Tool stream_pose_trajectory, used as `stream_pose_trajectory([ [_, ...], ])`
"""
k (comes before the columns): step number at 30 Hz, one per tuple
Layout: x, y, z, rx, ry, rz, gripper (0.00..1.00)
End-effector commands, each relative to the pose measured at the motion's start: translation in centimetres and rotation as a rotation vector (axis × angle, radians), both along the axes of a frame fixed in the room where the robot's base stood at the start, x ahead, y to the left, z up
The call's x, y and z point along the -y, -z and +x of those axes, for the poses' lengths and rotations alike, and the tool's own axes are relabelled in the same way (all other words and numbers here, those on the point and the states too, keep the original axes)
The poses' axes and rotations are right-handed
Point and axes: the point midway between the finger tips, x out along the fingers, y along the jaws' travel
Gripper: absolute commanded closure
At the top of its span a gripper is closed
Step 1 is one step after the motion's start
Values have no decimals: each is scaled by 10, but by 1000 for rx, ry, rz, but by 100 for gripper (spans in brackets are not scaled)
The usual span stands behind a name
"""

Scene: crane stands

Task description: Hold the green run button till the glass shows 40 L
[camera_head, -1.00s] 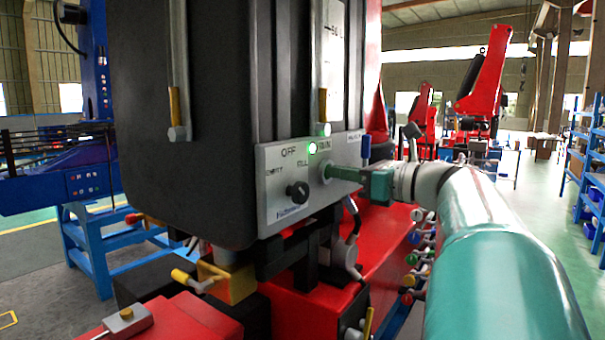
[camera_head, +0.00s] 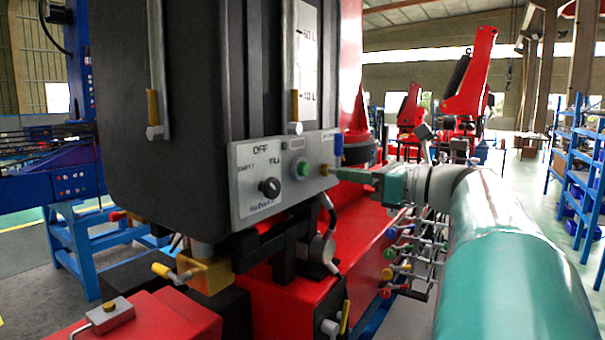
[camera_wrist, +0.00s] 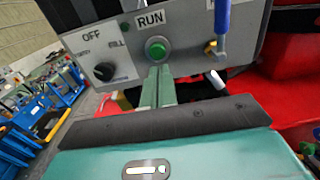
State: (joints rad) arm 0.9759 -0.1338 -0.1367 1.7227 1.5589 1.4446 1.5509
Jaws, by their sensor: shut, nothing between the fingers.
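The round green run button (camera_head: 303,168) is on the grey control panel (camera_head: 250,210). It also shows in the wrist view (camera_wrist: 157,47), below the RUN label. My gripper (camera_head: 333,173) is shut and empty. Its green fingertips (camera_wrist: 159,70) are just right of the button in the head view, apart from it. The small green lamp (camera_head: 284,145) beside the RUN label looks dark. The sight glass (camera_head: 297,60) is on the black tank (camera_head: 175,80), next to a scale (camera_head: 309,65) with litre marks. I cannot tell the liquid level.
A black selector knob (camera_head: 269,187) with OFF, FILL and EMPTY labels is left of the button. A blue-handled lever (camera_head: 337,143) is at the panel's right end. Red machinery and several levers with coloured knobs (camera_head: 402,245) lie below my arm.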

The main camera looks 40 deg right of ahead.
Motion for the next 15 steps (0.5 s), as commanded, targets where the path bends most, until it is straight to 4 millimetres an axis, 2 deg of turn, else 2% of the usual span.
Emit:
stream_pose_trajectory([
  [3, 8, -1, -23, 1, 2, -1, 100],
  [7, 15, -1, -42, 0, 1, -1, 100],
  [15, 20, -1, -58, 0, 0, -1, 100],
])
